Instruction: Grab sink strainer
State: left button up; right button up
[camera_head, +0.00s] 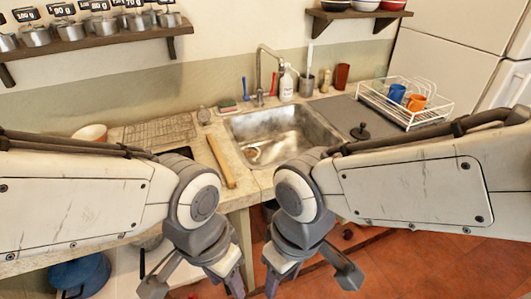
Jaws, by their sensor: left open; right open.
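A metal sink (290,128) is set into the counter in the middle of the head view. A small round piece (252,154) lies at the sink's lower left; it may be the sink strainer or the drain, I cannot tell which. A dark round piece with a knob (360,131) sits on the counter right of the sink; it could also be a strainer or plug. My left gripper (195,284) is open and empty, below and in front of the counter edge. My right gripper (309,282) is open and empty, also low in front of the counter, apart from both pieces.
A faucet (260,72) rises behind the sink, beside a white bottle (286,84). A white dish rack (432,113) with cups stands at right. A wooden rolling-pin-like bar (221,160) lies left of the sink. Wall shelves hang above. Floor in front is open.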

aim_at(250, 152)
jog(key=k, duration=0.6)
jog(key=z, duration=0.6)
jog(key=i, duration=0.65)
jog(key=z, duration=0.6)
jog(key=i, duration=0.8)
jog(key=u, duration=0.65)
jog(key=i, duration=0.55)
jog(key=u, duration=0.85)
jog(key=i, duration=0.3)
jog(key=u, duration=0.3)
